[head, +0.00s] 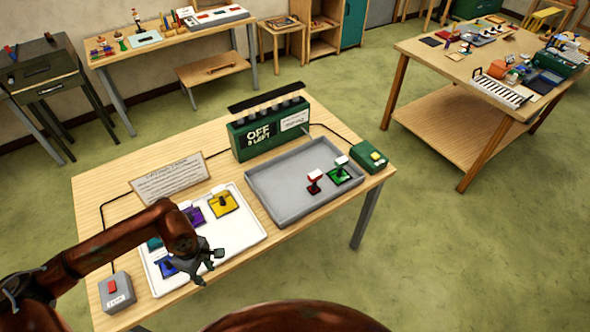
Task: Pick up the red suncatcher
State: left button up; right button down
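The red suncatcher (314,187) is a small red piece with a dark knob and a white tag. It is in the grey tray (272,203), toward the tray's right half, beside a green suncatcher (339,177). My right gripper is not in view.
The white board holds yellow (222,204), purple (191,215) and blue (166,266) pieces with dark knobs. A green "OFF" box (262,138) stands behind the grey tray. A green button box (369,160) is to the right, a grey one (115,292) front left. The tray's left half is clear.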

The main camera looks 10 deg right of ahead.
aim_at(316, 175)
jog(key=z, duration=0.2)
jog(key=i, duration=0.75)
jog(key=z, duration=0.85)
jog(key=i, duration=0.5)
jog(key=z, duration=0.25)
